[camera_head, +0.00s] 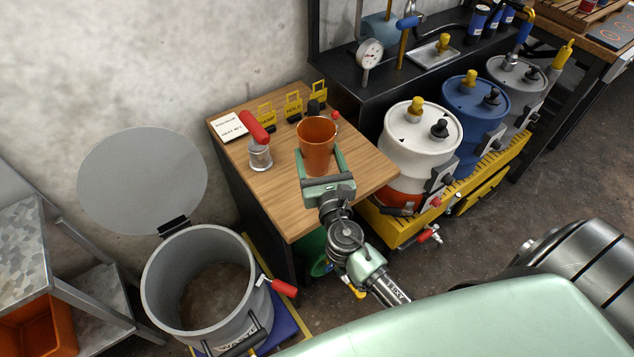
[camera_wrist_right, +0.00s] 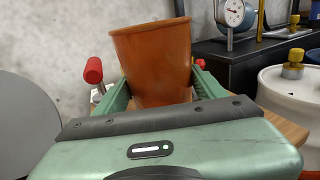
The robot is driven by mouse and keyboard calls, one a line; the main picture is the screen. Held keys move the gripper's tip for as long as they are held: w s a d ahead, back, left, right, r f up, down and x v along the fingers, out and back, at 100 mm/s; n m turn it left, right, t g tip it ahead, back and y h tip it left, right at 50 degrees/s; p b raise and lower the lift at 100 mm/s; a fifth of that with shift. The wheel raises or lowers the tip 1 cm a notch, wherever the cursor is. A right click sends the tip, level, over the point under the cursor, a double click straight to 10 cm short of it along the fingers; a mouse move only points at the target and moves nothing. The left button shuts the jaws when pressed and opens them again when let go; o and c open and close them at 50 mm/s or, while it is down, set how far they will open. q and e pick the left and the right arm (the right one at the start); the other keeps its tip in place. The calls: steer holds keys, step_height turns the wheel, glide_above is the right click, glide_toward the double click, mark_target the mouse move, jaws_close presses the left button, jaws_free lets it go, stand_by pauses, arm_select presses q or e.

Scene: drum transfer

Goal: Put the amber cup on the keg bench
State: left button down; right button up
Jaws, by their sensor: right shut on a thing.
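The amber cup (camera_head: 317,146) is between the fingers of my right gripper (camera_head: 321,166), over the wooden-topped bench (camera_head: 284,205) beside the drums. It also shows in the right wrist view (camera_wrist_right: 153,62), with a green finger on each side and its open mouth up. My right gripper is shut on it. Whether the cup's base touches the bench top is hidden by the gripper. My left gripper is not in view.
A white drum (camera_head: 422,145) is close on the right. An open grey bin (camera_head: 168,290) stands at lower left.

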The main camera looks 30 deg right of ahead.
mark_target(318, 175)
step_height(318, 175, down, 7)
steer(key=b, duration=0.2)
steer(key=shift+f+b, duration=0.15)
steer(key=shift+b, duration=0.25)
steer(key=shift+f, duration=0.3)
steer(key=shift+f+b, duration=0.25)
steer(key=shift+b, duration=0.05)
steer(key=o, duration=1.6)
steer(key=shift+r, duration=0.1)
steer(key=shift+r, duration=0.1)
